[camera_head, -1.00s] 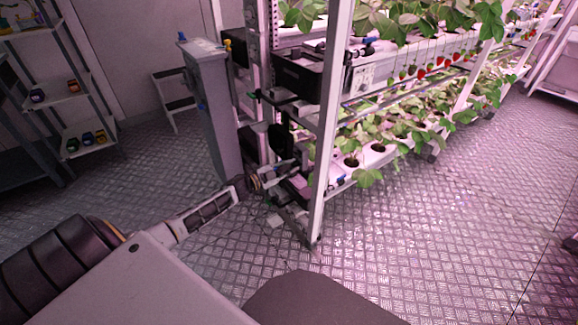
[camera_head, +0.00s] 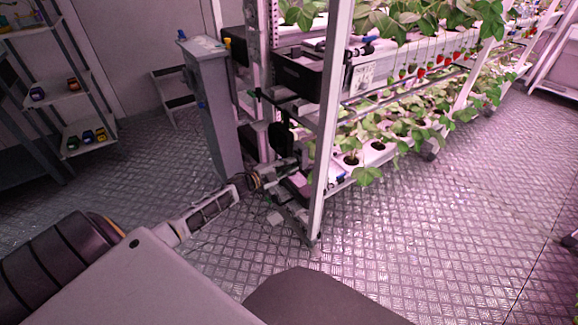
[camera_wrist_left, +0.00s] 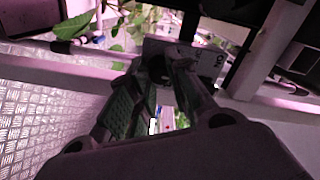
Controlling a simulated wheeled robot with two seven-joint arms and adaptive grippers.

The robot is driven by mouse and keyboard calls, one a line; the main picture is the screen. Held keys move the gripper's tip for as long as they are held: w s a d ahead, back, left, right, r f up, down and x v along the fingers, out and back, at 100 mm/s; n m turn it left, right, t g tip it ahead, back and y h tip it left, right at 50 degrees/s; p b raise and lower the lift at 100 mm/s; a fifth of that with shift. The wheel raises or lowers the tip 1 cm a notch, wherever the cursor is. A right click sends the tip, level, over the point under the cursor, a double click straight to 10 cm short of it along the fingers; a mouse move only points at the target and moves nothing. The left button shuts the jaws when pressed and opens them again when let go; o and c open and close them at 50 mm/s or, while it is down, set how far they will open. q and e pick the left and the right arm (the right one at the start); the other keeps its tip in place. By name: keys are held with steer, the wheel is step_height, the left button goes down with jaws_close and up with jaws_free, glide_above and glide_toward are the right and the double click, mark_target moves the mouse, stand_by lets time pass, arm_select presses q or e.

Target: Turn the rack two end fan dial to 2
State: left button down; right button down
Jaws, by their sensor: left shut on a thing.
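The rack (camera_head: 328,120) stands in the middle of the head view, with its end facing my left arm. My left gripper (camera_head: 286,166) is at the low part of this end, beside the front post. In the left wrist view my left gripper (camera_wrist_left: 170,78) is shut on a dark knob, which looks like the fan dial (camera_wrist_left: 158,68). A pale panel (camera_wrist_left: 206,60) with dark markings lies behind the fingertips. The fingers cover much of the dial, and I cannot read its setting. My right gripper is not in view.
A grey pedestal (camera_head: 211,110) stands close to the left of my gripper. Strawberry plants (camera_head: 385,135) fill the rack's tiers. A shelf (camera_head: 85,125) with small coloured items stands at the far left. The metal floor (camera_head: 430,230) to the right is clear.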

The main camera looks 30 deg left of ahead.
arm_select(q)
steer(key=c, duration=1.3)
jaws_free()
steer(key=shift+s, duration=0.15)
steer(key=v, duration=1.1)
steer(key=shift+s+a, duration=0.2)
steer(key=shift+s, duration=0.1)
